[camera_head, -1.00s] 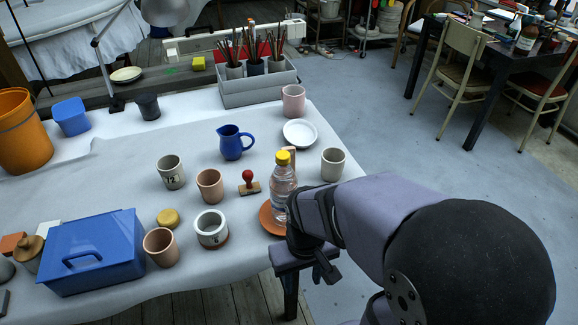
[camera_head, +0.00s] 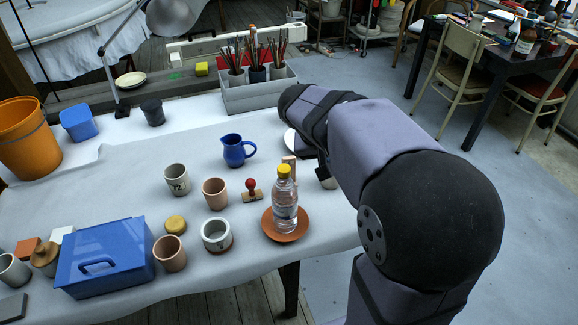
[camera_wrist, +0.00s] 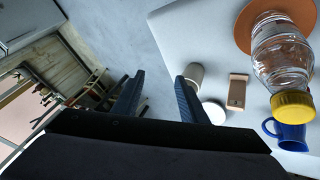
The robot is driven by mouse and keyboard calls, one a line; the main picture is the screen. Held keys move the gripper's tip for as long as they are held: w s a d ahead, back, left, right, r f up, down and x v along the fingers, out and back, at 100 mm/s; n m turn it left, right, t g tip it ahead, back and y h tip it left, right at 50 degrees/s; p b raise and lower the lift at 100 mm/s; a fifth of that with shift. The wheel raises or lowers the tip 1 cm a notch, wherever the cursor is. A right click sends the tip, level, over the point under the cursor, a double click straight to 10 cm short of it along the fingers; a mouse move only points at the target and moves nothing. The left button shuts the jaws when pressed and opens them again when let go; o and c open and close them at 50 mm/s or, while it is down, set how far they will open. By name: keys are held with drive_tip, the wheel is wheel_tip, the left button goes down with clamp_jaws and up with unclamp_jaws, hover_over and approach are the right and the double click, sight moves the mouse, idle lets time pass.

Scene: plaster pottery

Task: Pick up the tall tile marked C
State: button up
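A tall, narrow tan tile (camera_wrist: 237,92) stands on the table near its edge in the wrist view. It has dark marks that are too small to read. In the head view it (camera_head: 290,163) shows only partly, behind the water bottle. My gripper (camera_wrist: 158,86) is open and empty in the wrist view, its two dark fingers apart. The tile lies to the right of the right finger, outside the gap between them. In the head view my forearm hides the gripper.
The yellow-capped water bottle (camera_head: 285,200) stands on a terracotta saucer (camera_head: 299,231) close to the tile. The blue jug (camera_head: 235,150), a stamp (camera_head: 252,191) and a grey cup (camera_wrist: 194,74) are nearby. A white plate (camera_wrist: 214,112) lies beside the tile.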

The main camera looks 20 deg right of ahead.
drive_tip(key=w+a+f+m+h+b, duration=0.4)
drive_tip(key=w+a+m, duration=0.15)
drive_tip(key=w, duration=0.65)
drive_tip(key=w+a+f+m+h+b, duration=0.3)
drive_tip(key=a+f+m+b, duration=0.15)
drive_tip(key=a, duration=0.55)
drive_tip(key=shift+w+f+p+x, duration=0.15)
drive_tip(key=shift+p+x, duration=0.45)
drive_tip(key=shift+x, duration=2.5)
drive_tip(key=shift+w+f+p+x, duration=0.15)
drive_tip(key=shift+p+x, duration=0.45)
drive_tip(key=shift+x, duration=2.5)
drive_tip(key=shift+a, duration=0.2)
drive_tip(key=shift+r, duration=0.1)
drive_tip(key=shift+c, duration=0.6)
clamp_jaws()
